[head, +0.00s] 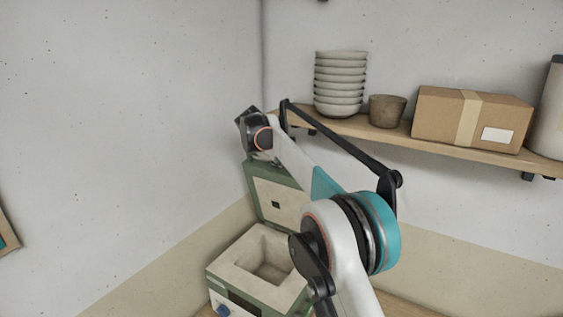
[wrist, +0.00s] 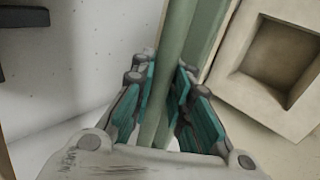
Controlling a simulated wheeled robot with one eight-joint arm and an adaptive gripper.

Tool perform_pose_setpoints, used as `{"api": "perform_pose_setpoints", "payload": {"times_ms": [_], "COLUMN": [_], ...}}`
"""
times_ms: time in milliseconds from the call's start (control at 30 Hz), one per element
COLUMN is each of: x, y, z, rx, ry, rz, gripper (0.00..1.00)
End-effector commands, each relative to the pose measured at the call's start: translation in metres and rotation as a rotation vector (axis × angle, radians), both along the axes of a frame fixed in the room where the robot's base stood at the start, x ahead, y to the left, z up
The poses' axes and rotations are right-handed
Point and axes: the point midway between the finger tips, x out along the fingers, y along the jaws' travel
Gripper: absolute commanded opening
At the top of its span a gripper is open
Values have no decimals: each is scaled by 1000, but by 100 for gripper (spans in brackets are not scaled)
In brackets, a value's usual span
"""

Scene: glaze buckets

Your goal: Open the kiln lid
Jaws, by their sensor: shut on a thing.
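The green kiln (head: 224,269) stands at the lower middle of the head view, its cream square chamber uncovered. Its lid (head: 278,180) stands raised, close to upright, behind the chamber, with its cream inner face showing. In the wrist view my gripper (wrist: 165,85) is shut on a green bar, the lid handle (wrist: 178,30), which runs between the teal finger pads. The lid's green edge (wrist: 206,35) lies just right of the bar. The chamber (wrist: 277,60) shows at the upper right there. In the head view my fingertips are hidden around the lid's top.
A wooden shelf (head: 455,151) on the back wall carries stacked bowls (head: 340,84), a brown pot (head: 387,111), a cardboard box (head: 440,118) and a pale cylinder (head: 550,110). My arm passes below and in front of it. The left wall is close to the kiln.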

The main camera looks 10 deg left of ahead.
Motion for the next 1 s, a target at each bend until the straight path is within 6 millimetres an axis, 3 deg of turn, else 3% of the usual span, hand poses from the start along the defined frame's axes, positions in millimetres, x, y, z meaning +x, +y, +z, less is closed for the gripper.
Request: {"api": "perform_pose_setpoints", "payload": {"times_ms": [300, 333, 400, 833, 1000], "x": [0, 0, 0, 0, -9], "y": [1, 1, 1, 0, 4], "z": [1, 1, 1, 1, 11], "rx": [0, 0, 0, 0, 0], "ry": [-2, -2, -2, -1, -1], "rz": [2, 2, 2, 0, 1], "gripper": [0, 19, 35, 36, 36]}}
